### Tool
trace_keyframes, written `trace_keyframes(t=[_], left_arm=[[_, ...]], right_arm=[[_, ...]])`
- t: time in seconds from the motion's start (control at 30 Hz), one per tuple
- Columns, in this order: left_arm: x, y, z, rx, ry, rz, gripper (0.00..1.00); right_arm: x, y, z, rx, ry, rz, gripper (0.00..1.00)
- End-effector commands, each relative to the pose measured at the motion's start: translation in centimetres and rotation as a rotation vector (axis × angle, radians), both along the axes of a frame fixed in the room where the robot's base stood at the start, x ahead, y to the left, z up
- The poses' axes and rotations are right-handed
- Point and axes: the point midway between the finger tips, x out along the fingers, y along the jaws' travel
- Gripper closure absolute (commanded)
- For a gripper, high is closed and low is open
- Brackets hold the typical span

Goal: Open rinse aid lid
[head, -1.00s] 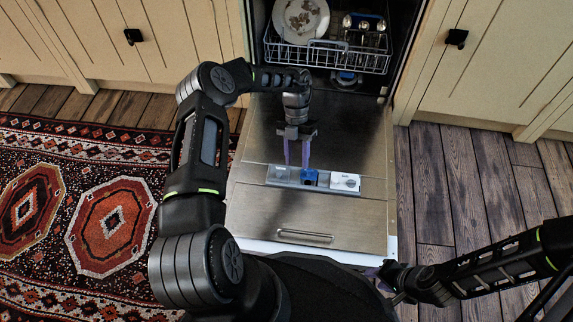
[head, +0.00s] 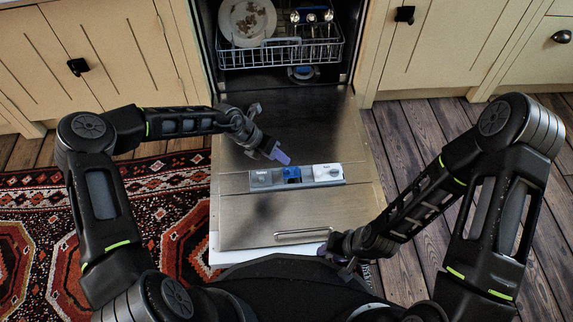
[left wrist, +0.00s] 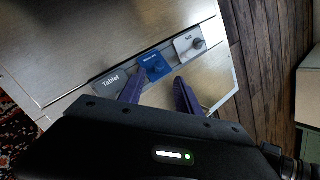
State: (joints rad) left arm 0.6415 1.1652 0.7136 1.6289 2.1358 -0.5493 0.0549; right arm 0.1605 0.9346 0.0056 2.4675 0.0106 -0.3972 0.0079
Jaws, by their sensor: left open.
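The dispenser strip (head: 309,183) is set in the open dishwasher door. Its blue rinse aid lid (head: 291,173) is between the grey tablet section (head: 262,178) and the white salt section (head: 328,172). In the left wrist view the blue lid (left wrist: 151,60) looks flat, with a small dark knob; I cannot tell for sure whether it is shut. My left gripper (head: 279,156) is open and empty, just above the strip. Its two purple fingers show apart in the left wrist view (left wrist: 159,90), on the near side of the blue lid. My right gripper (head: 340,256) is low by the door handle, its fingers unclear.
The dishwasher door (head: 240,215) lies folded down, with a handle (head: 302,235) near its front edge. A rack (head: 285,55) with a plate (head: 247,20) stands inside the machine. A patterned rug (head: 30,235) lies left; bare wood floor (head: 405,130) is right.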

Motion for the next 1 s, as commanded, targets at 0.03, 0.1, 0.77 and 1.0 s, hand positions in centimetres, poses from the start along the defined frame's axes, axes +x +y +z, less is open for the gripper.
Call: trace_keyframes(t=[0.03,0.1,0.77,1.0], left_arm=[[0.0,-0.2,-0.6,0.000,0.001,-0.001,0.60],[0.2,-0.6,-1.4,0.000,0.001,0.000,0.60],[1.3,-3.4,-6.5,0.001,0.001,0.002,0.60],[1.3,-3.4,-6.4,0.001,0.001,0.001,0.71]], right_arm=[[0.0,0.0,-0.5,0.000,-0.001,0.000,0.64],[0.1,0.0,-1.0,-0.001,-0.003,-0.001,0.64],[0.7,-0.1,-3.6,0.004,-0.009,-0.006,0.64],[0.6,-0.1,-3.6,0.004,-0.008,-0.006,0.64]])
